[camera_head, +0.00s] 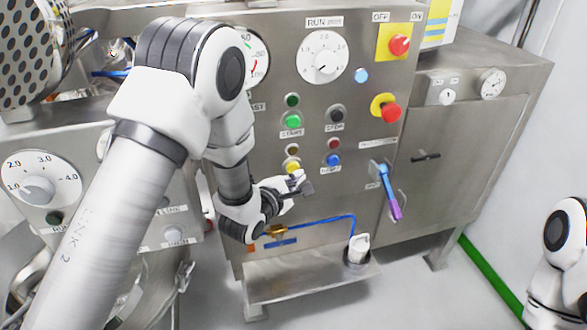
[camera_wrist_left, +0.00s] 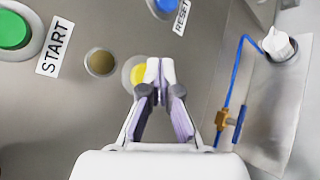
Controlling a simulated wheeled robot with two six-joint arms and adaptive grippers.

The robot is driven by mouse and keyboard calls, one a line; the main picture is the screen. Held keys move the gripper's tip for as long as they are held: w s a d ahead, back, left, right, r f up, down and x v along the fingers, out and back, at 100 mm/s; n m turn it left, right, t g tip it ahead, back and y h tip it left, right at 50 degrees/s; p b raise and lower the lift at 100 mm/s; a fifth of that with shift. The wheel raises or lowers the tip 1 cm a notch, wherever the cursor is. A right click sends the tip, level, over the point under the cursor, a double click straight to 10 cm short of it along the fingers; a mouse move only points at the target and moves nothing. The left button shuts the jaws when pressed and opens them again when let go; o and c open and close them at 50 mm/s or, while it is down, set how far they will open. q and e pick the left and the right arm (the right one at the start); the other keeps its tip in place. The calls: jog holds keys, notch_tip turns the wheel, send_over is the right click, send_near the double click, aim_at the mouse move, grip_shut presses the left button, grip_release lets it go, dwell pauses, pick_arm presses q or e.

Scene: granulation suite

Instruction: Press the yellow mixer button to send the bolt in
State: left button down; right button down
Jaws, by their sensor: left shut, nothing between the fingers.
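The yellow mixer button (camera_head: 293,166) is on the steel control panel (camera_head: 270,200), below a dark amber lamp (camera_head: 292,149). In the left wrist view the yellow button (camera_wrist_left: 138,74) shows just left of the fingertips, partly covered by them. My left gripper (camera_head: 305,186) is shut and empty, in front of the panel by this button. In the left wrist view its closed fingertips (camera_wrist_left: 160,68) overlap the button's right side. I cannot tell whether they touch it. I cannot make out a bolt. My right gripper is out of view.
The green START button (camera_head: 293,121), black STOP button (camera_head: 336,116) and blue RESET button (camera_head: 334,160) are close by. A blue-purple lever (camera_head: 390,190) and red knobs (camera_head: 391,112) sit to the right. A steel shelf (camera_head: 300,282) juts out below.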

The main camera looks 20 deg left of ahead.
pick_arm(q)
jog(key=shift+w+a, duration=0.1)
jog(key=shift+w+a, duration=0.15)
jog(key=shift+w, duration=0.1)
jog(key=shift+w+a, duration=0.25)
jog(key=shift+w, duration=0.1)
dwell(0.8)
jog(key=shift+s, duration=0.1)
jog(key=shift+s+d, duration=0.5)
jog(key=shift+s, duration=0.1)
jog(key=s+d, duration=0.2)
jog(key=s, duration=0.2)
jog(key=shift+s+d, duration=0.1)
jog(key=shift+d, duration=0.3)
dwell(2.0)
